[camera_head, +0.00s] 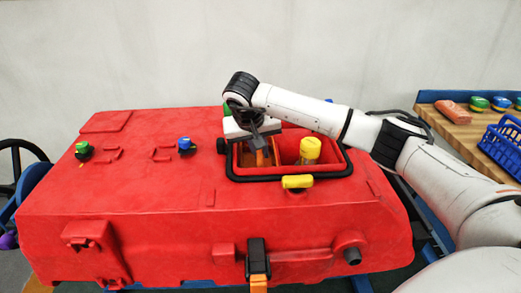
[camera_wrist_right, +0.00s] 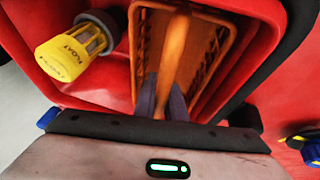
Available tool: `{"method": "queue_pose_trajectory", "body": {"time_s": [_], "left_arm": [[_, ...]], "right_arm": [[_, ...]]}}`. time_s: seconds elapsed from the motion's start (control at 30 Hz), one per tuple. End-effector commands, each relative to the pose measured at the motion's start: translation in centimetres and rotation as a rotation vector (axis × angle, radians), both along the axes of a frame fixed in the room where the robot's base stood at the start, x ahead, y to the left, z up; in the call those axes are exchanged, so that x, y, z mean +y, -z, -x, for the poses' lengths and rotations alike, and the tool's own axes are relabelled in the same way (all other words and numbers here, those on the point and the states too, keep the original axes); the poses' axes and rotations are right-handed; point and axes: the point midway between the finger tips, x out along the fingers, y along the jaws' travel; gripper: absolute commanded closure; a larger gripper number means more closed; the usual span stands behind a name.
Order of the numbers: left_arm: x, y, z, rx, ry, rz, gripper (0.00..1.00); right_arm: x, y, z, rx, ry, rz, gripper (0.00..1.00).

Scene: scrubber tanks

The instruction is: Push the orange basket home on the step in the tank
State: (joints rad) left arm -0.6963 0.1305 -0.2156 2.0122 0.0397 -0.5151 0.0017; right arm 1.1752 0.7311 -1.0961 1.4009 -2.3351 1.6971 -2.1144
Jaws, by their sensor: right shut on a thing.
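The orange basket (camera_head: 264,158) stands in the left part of the opening in the red tank (camera_head: 130,195). The step under it is hidden. In the right wrist view the basket (camera_wrist_right: 208,50) shows slotted side walls and an upright orange bar (camera_wrist_right: 170,50) along its middle. My right gripper (camera_head: 258,147) reaches down into the opening from above. Its two dark fingers (camera_wrist_right: 164,100) are shut on the bar. My left gripper is in neither view.
A yellow-capped float cage (camera_head: 310,150) stands in the opening right of the basket; it also shows in the wrist view (camera_wrist_right: 75,52). A black seal (camera_head: 290,177) rims the opening, with a yellow catch (camera_head: 297,181) in front. A blue crate (camera_head: 503,145) sits on the right bench.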

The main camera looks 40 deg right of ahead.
Motion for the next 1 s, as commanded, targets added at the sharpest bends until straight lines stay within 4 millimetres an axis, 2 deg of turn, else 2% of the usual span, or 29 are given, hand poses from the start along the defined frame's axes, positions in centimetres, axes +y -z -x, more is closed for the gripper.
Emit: {"method": "queue_pose_trajectory", "body": {"time_s": [1.0], "left_arm": [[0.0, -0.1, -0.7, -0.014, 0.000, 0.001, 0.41]], "right_arm": [[0.0, 1.4, 0.0, 0.000, 0.001, 0.001, 1.00]]}}
